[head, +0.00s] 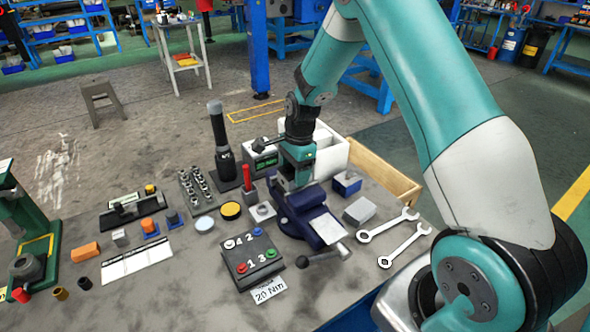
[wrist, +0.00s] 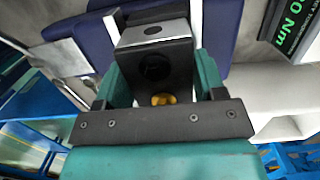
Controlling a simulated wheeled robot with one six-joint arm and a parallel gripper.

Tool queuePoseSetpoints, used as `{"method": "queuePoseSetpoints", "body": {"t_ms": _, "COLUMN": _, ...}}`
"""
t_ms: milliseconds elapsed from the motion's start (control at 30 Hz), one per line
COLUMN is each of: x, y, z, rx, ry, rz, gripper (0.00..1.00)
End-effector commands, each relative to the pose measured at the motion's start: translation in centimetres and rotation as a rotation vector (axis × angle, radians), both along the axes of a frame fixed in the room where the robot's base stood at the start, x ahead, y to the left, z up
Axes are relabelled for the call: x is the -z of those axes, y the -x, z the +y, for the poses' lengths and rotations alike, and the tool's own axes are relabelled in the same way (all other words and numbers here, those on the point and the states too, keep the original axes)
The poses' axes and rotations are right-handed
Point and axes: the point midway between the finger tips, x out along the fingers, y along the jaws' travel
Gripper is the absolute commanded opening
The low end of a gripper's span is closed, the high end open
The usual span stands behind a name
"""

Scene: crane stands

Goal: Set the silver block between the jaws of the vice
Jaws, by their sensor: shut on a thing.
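My gripper (head: 294,180) points down over the dark blue vice (head: 318,222) on the workbench. In the wrist view its teal fingers (wrist: 161,75) are shut on the silver block (wrist: 153,35). The block has a bright top face with a dark hole, and its near face is in shadow with a round hole. Blue parts of the vice (wrist: 222,35) show on both sides of the block's far end. I cannot tell how deep the block sits, or whether it touches the jaws. In the head view the block is hidden by my gripper.
A grey block (head: 360,210) and two wrenches (head: 389,238) lie right of the vice. A button box (head: 253,258) is in front-left. A white bin (head: 330,155) and a green-lit display (head: 264,163) stand behind. A black upright tool (head: 221,145) stands left.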

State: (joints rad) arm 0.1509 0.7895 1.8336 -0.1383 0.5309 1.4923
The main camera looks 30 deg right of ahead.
Motion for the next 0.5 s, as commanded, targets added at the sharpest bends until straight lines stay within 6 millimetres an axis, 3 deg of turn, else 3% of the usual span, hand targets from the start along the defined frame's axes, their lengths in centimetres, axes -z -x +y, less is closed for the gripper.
{"method": "queuePoseSetpoints", "body": {"t_ms": 200, "x": 0.25, "y": -0.04, "z": 0.0, "rx": 0.0, "ry": 0.0, "rz": -0.001, "gripper": 0.14}}
{"method": "queuePoseSetpoints", "body": {"t_ms": 233, "x": 0.27, "y": 0.0, "z": 0.0, "rx": 0.0, "ry": 0.0, "rz": 0.0, "gripper": 0.68}}
{"method": "queuePoseSetpoints", "body": {"t_ms": 333, "x": 0.23, "y": 0.01, "z": 0.0, "rx": 0.0, "ry": 0.0, "rz": 0.0, "gripper": 0.89}}
{"method": "queuePoseSetpoints", "body": {"t_ms": 500, "x": 0.22, "y": 0.01, "z": 0.0, "rx": 0.0, "ry": 0.0, "rz": 0.001, "gripper": 0.89}}
